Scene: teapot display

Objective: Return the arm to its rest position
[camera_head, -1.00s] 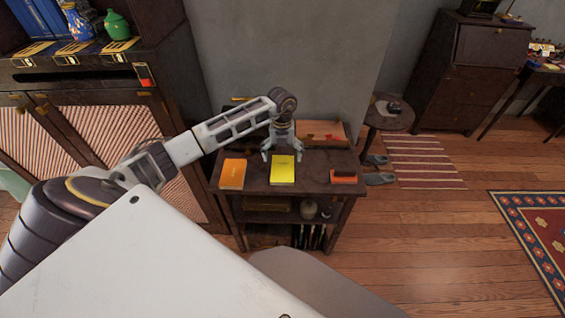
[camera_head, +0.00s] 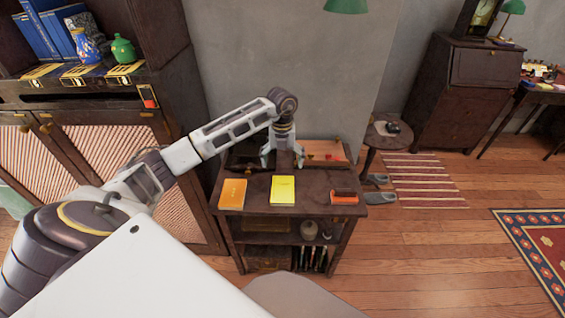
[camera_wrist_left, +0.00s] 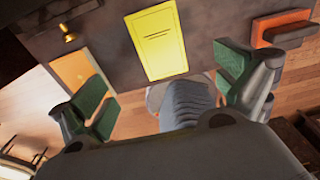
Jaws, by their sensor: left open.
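My left arm reaches in from the left in the head view. Its gripper (camera_head: 282,163) is open and empty, pointing down over the back part of a small dark cabinet (camera_head: 259,198). A yellow book (camera_head: 283,190) lies on the cabinet top, just in front of the gripper and apart from it. In the left wrist view, my gripper's green-padded fingers (camera_wrist_left: 165,84) are spread wide with nothing between them, and the yellow book (camera_wrist_left: 157,42) lies beyond them. My right gripper is not in view.
An orange book (camera_head: 232,193) lies left of the yellow one, and a small red-orange object (camera_head: 344,198) lies to the right. A wooden tray (camera_head: 325,150) is behind the gripper near the wall. A round side table (camera_head: 388,134) stands right. Wooden floor (camera_head: 430,245) is open at right.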

